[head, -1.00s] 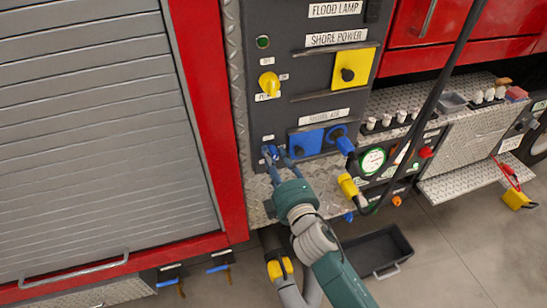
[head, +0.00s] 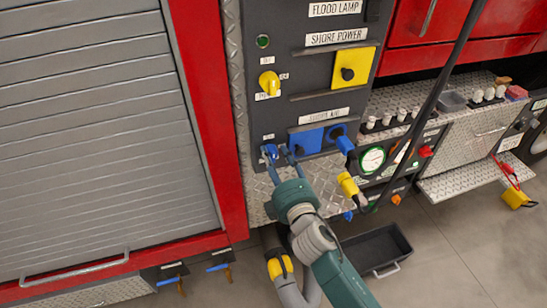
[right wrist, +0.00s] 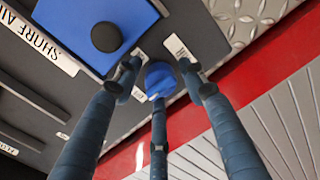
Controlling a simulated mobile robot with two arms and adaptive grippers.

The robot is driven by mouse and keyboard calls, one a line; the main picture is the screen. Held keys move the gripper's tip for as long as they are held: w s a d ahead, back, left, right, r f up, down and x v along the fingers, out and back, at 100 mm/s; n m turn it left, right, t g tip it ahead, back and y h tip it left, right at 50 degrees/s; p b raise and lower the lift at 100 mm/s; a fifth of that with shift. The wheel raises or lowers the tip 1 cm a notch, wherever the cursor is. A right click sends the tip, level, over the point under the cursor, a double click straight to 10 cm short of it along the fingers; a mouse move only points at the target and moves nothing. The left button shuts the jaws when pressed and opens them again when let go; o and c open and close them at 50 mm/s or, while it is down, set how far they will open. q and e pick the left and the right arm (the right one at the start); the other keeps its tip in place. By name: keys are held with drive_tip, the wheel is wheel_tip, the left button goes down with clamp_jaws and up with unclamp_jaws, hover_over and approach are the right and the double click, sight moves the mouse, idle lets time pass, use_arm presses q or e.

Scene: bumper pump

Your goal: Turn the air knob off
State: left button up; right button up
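The air knob (head: 269,152) is a small blue knob low on the dark panel, left of the blue square plate marked SHORE AIR. In the right wrist view the blue knob (right wrist: 160,79) has a small white mark and sits between my gripper's fingers. My right gripper (head: 280,160) is at the knob, its fingers spread around it. In the right wrist view the right gripper (right wrist: 160,85) has one finger on each side and one below, with narrow gaps visible at the sides. Contact of the lower finger cannot be told. My left gripper is not in view.
The blue shore air plate (head: 306,141) and a blue plug (head: 341,140) are just right of the knob. A yellow knob (head: 269,82) and yellow shore power cover (head: 354,68) are above. A black cable (head: 440,90) hangs at right. A black tray (head: 376,250) lies on the floor.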

drive_tip(key=v, duration=1.2)
drive_tip(key=shift+d, duration=0.1)
idle(0.4)
drive_tip(key=s+d+f+m+g+h, duration=0.1)
drive_tip(key=s+d+f+m+g, duration=0.15)
drive_tip(key=f, duration=1.05)
drive_tip(key=s+d+f+m+g+h+b, duration=0.1)
drive_tip(key=s+d+f+m+g, duration=0.2)
drive_tip(key=f, duration=0.9)
drive_tip(key=s+d+f+m+g+h, duration=0.2)
drive_tip(key=s+d+f, duration=0.25)
drive_tip(key=f, duration=0.85)
drive_tip(key=s+d+f+m+g, duration=0.2)
drive_tip(key=s+d+f+m, duration=0.1)
drive_tip(key=s+f, duration=0.4)
drive_tip(key=s+d+f+m+g+h+b, duration=0.1)
drive_tip(key=s+d+f+m+g, duration=0.2)
drive_tip(key=s+f, duration=0.4)
drive_tip(key=s+d+f+m+g, duration=0.3)
drive_tip(key=s+f, duration=0.4)
drive_tip(key=s, duration=1.1)
drive_tip(key=shift+d+f, duration=0.1)
